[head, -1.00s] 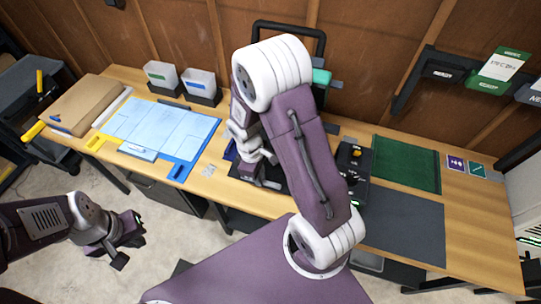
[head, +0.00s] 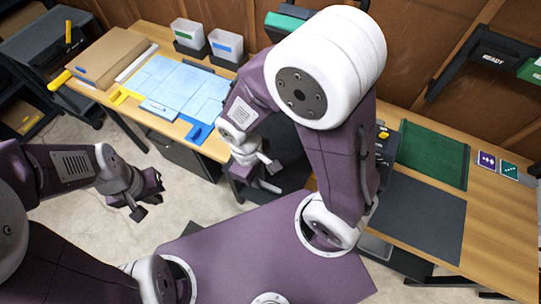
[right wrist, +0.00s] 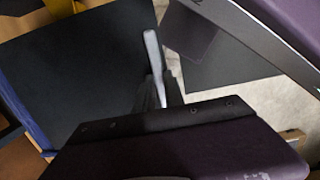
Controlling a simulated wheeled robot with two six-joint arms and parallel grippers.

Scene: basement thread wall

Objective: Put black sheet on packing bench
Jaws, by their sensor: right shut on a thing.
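The black sheet (head: 287,155) shows behind my right gripper in the head view, at the wooden packing bench's (head: 497,225) front edge. In the right wrist view the sheet (right wrist: 75,65) is a broad flat dark surface left of the pale finger. My right gripper (head: 262,172) is shut on the sheet near its edge. My right arm hides part of the sheet and the bench middle, so I cannot tell how much of the sheet rests on the bench. My left gripper (head: 146,196) is open and empty over the floor, in front of the bench.

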